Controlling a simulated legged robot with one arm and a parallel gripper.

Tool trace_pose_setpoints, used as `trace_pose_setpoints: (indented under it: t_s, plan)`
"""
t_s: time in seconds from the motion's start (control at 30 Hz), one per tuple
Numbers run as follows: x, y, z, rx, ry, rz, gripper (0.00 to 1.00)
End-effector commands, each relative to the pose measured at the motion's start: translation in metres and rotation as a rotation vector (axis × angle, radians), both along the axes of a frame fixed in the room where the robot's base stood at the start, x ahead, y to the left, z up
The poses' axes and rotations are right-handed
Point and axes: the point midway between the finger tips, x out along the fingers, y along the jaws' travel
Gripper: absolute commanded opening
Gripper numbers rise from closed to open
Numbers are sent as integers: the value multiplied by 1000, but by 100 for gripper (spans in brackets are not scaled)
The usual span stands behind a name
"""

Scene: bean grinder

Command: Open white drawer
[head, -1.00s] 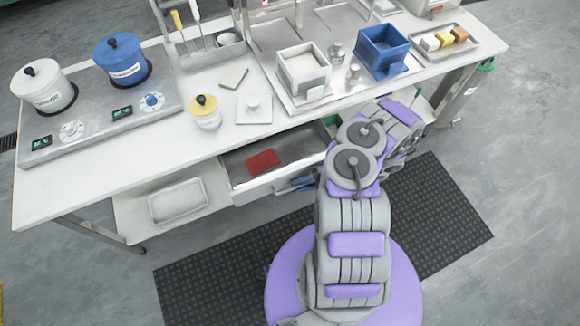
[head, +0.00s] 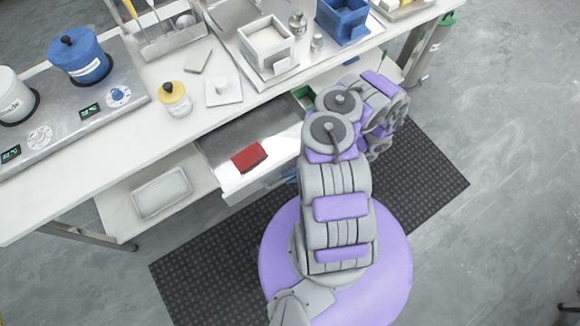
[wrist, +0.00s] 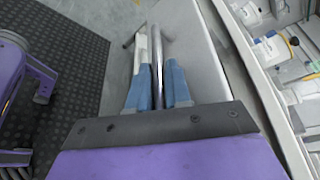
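The white drawer (head: 240,187) under the worktop is pulled out in the head view. Its inside shows, with a red block (head: 249,157) lying near the front. In the wrist view the drawer front (wrist: 205,60) has a metal bar handle (wrist: 157,65). My gripper (wrist: 157,88) has its blue fingers on either side of this bar and appears shut on it. In the head view my arm hides most of the gripper and the drawer's right end.
A white worktop (head: 150,135) stands over the drawer, with a yellow-lidded jar (head: 174,100), a blue pot (head: 80,57) and a blue box (head: 342,20). A lower shelf holds a white tray (head: 162,193). The floor on the right is clear.

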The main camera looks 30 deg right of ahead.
Motion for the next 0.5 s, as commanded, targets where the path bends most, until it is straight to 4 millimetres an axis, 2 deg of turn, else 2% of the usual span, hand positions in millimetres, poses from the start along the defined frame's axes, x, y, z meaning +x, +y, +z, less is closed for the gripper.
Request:
trace_pose_setpoints:
  t_s: [0.33, 0.5]
  plan:
    - [-1, -2, 1, 0, 0, 0, 23]
    - [-6, -19, 5, -2, -1, -1, 23]
